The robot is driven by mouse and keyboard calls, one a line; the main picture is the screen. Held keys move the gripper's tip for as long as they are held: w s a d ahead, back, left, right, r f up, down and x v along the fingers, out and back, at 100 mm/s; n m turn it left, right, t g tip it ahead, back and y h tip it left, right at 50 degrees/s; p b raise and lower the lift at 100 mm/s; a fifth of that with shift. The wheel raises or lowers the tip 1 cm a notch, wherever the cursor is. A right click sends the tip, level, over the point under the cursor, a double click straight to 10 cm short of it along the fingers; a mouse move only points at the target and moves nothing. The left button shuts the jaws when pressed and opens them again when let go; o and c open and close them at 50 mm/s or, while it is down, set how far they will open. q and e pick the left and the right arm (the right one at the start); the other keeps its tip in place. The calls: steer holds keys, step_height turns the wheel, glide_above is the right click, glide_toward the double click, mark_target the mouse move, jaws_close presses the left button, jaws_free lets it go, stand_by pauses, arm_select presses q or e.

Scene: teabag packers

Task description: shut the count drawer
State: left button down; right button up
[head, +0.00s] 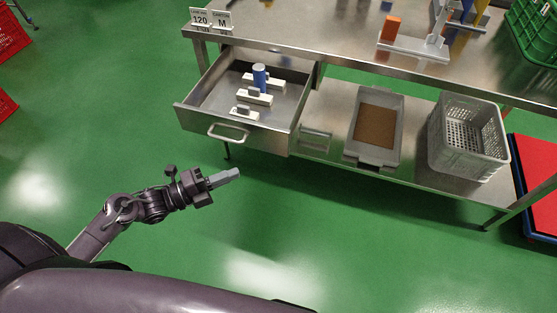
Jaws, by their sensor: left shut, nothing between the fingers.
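The count drawer (272,141) is a grey metal drawer under the left part of the steel table. It stands pulled out, with a pale bar handle (228,133) on its front. Inside it are several white blocks (254,97) with grey parts and a blue cylinder (260,77). My left gripper (236,173) is shut and empty, below the drawer front in the picture and apart from it, pointing right. My right gripper is not in view.
The green floor before the table is clear.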

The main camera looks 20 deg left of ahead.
mark_target(280, 145)
arm_select(q)
steer(key=x, duration=0.3)
steer(key=w+a+x, duration=0.1)
steer(key=x, duration=0.7)
steer(key=shift+w+a, duration=0.25)
steer(key=shift+w, duration=0.65)
steer(key=shift+w, duration=0.1)
